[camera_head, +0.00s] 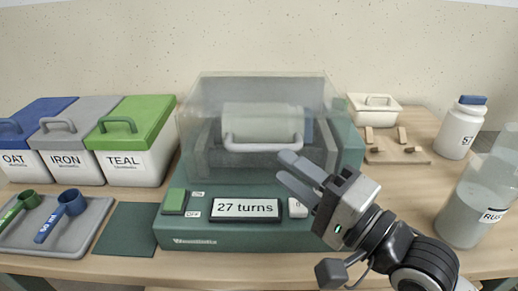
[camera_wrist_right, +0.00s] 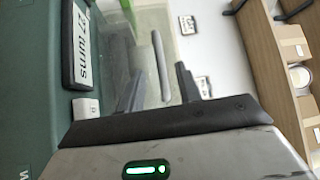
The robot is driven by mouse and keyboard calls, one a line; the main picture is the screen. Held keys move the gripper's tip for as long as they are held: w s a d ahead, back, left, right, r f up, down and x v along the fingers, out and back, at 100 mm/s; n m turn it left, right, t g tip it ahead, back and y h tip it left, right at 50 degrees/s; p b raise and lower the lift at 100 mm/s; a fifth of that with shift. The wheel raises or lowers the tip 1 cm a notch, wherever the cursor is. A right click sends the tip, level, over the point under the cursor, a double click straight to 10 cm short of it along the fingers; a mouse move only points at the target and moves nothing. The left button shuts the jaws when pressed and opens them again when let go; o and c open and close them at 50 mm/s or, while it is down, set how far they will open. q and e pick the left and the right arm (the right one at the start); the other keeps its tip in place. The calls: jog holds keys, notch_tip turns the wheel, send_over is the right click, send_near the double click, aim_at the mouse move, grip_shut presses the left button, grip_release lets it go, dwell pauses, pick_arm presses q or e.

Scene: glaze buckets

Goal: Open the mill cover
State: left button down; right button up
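The mill (camera_head: 240,232) is a green box with a "27 turns" display (camera_head: 246,209). Its clear cover (camera_head: 215,95) is down over a pale drum (camera_head: 260,118). A light grey bar handle (camera_head: 264,147) is on the cover's front. My right gripper (camera_head: 284,168) is in front of the cover, just below the right end of the handle. In the right wrist view its fingers (camera_wrist_right: 158,90) are apart and empty, with the handle (camera_wrist_right: 161,66) ahead between them. I cannot tell whether they touch it. My left gripper is not in view.
Lidded OAT, IRON and TEAL buckets (camera_head: 138,162) stand at the left, behind a tray (camera_head: 85,235) with scoops. A white tub (camera_head: 374,112), a wooden rack (camera_head: 395,156), a jar (camera_head: 458,130) and a clear container (camera_head: 465,215) are at the right.

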aim_at(259, 145)
jog(key=x, duration=0.7)
jog(key=shift+w, duration=0.1)
grip_shut()
